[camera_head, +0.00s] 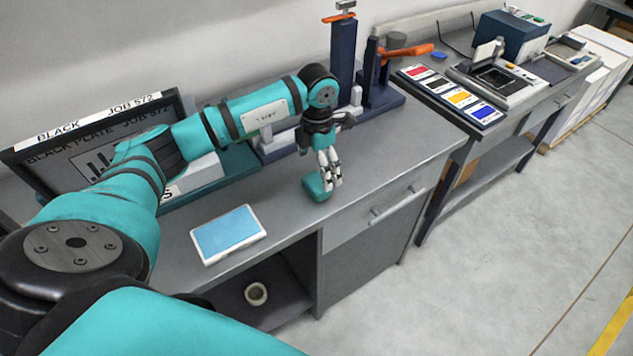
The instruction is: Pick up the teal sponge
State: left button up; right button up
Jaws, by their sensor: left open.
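The teal sponge (314,188) lies on the grey worktop near its front edge, in the middle of the head view. My left gripper (328,180) points down right at the sponge, with its fingers over the sponge's right part. The fingers are open and hide some of the sponge. I cannot tell whether they touch it. My right gripper does not show.
A blue-topped white pad (228,234) lies left of the sponge. A dark blue press (343,55) with an orange lever stands behind. A black-framed sign (95,150) stands at left. A roll (256,294) sits on the shelf below. Worktop right of the sponge is clear.

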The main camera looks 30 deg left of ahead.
aim_at(316, 181)
pick_arm(q)
jog(key=shift+f, duration=0.2)
jog(key=shift+s+f+p, duration=0.15)
jog(key=shift+f+p, duration=0.15)
jog(key=shift+p, duration=0.15)
notch_tip(316, 181, down, 4)
jog(key=shift+s+r+p, duration=0.1)
jog(key=shift+r+p, duration=0.05)
jog(key=shift+p, duration=0.7)
jog(key=shift+f, duration=0.4)
jog(key=c, duration=1)
jog(key=shift+c, duration=0.2)
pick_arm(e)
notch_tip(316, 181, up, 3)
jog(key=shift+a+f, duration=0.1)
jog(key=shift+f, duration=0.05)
pick_arm(q)
jog(key=shift+r, duration=0.1)
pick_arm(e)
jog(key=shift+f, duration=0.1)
